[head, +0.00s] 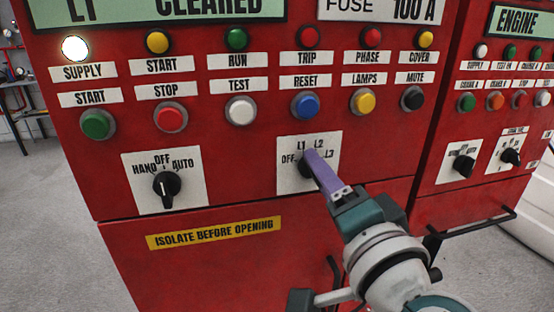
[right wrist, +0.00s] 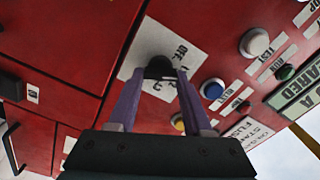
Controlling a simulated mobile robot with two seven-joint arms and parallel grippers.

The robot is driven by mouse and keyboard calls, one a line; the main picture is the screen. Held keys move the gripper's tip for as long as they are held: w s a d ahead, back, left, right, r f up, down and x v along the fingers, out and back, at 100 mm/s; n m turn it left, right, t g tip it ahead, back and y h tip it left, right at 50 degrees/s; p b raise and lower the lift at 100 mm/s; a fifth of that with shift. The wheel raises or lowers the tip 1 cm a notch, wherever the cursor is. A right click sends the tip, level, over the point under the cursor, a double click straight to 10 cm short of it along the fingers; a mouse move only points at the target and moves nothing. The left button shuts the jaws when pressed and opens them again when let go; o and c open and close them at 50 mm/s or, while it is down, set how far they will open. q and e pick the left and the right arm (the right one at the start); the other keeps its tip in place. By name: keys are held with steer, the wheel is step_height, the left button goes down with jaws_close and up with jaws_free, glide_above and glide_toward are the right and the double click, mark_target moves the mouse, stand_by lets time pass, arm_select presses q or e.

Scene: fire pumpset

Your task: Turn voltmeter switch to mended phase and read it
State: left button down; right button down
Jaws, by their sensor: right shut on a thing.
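The voltmeter switch is a black knob on a white plate (head: 290,182) marked OFF, L1, L2 and L3, low on the red panel. My right gripper (head: 315,165) reaches it from the lower right, its purple fingers covering most of the knob and part of the plate. In the right wrist view the black knob (right wrist: 158,67) sits between the two fingertips, which are shut on it. Which mark the knob points at is hidden. A green display (head: 150,10) above shows L1 and CLEARED, cut by the top edge. No voltmeter dial shows. My left gripper is out of view.
A black HAND-OFF-AUTO switch (head: 166,187) is to the left. Push buttons, such as the blue RESET button (head: 305,105), sit just above the switch plate. The SUPPLY lamp (head: 75,49) is lit white. A second red panel (head: 455,205) with handles stands at right.

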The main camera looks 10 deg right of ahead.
steer(key=shift+m, duration=0.3)
steer(key=shift+c, duration=1.6)
jaws_free()
steer(key=s, duration=1)
steer(key=shift+d, duration=0.15)
